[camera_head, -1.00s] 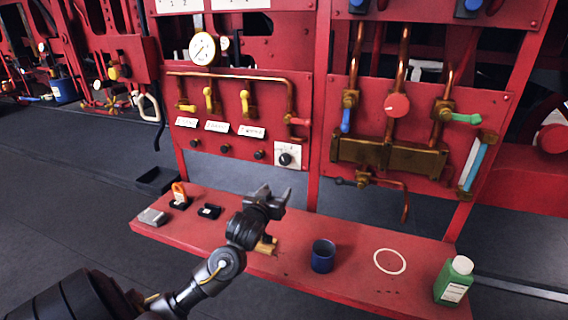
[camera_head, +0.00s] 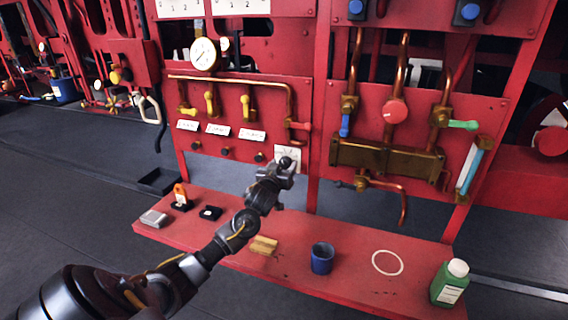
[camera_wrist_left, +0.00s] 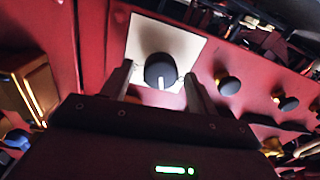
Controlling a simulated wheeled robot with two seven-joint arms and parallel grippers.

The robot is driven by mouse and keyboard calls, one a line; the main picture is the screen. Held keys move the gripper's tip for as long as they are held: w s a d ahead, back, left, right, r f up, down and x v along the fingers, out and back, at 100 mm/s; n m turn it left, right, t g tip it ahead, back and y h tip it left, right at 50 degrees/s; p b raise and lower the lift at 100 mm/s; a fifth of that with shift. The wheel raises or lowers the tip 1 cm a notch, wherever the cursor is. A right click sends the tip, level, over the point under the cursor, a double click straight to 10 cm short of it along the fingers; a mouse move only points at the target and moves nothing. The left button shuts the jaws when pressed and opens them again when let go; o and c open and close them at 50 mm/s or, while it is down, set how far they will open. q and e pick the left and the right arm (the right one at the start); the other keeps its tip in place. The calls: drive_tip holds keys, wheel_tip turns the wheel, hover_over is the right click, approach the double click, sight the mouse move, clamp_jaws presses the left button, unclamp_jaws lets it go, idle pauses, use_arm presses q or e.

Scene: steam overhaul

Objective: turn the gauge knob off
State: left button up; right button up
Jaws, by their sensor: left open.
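The gauge knob (camera_wrist_left: 160,71) is a round black knob with a white pointer line on a pale square plate (camera_wrist_left: 178,37), set on the red panel. In the head view, the knob (camera_head: 285,162) is partly hidden by my left gripper (camera_head: 282,170), and its plate (camera_head: 293,153) shows above the fingers. In the left wrist view, my left gripper (camera_wrist_left: 157,84) is open, with one finger on each side of the knob. I cannot tell whether the fingers touch it. The white line points toward the wrist. My right gripper is in neither view.
Several small black knobs, including one (camera_wrist_left: 229,86) close by, line the red panel. Yellow levers (camera_head: 209,102) and a copper pipe are above.

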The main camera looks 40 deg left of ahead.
use_arm(q)
drive_tip(key=shift+w+a, duration=0.15)
drive_tip(key=shift+w, duration=0.25)
drive_tip(key=shift+c, duration=0.2)
drive_tip(key=c, duration=0.9)
drive_tip(key=shift+c, duration=0.2)
drive_tip(key=n+p, duration=0.2)
drive_tip(key=n, duration=0.2)
drive_tip(key=shift+p, duration=0.3)
drive_tip(key=shift+n+p, duration=0.75)
drive_tip(key=shift+n, duration=1.15)
